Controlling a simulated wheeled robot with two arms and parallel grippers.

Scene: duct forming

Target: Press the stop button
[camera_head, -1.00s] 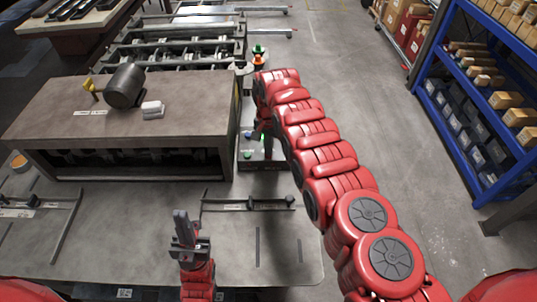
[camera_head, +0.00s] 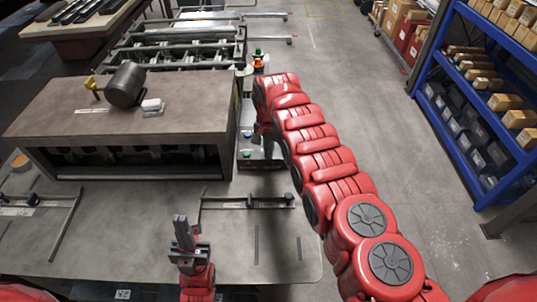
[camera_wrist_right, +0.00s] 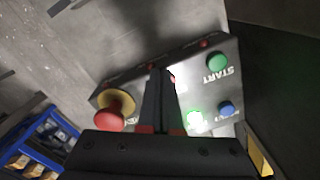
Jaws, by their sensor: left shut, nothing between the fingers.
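The control box (camera_head: 246,163) stands at the right side of the machine. My left gripper (camera_head: 181,219) is shut and empty above the table.
The grey machine (camera_head: 130,98) with a dark motor fills the left. A signal light (camera_head: 258,60) stands behind the box. A blue shelf (camera_head: 440,105) stands at the right. The grey table (camera_head: 120,230) has free room in front.

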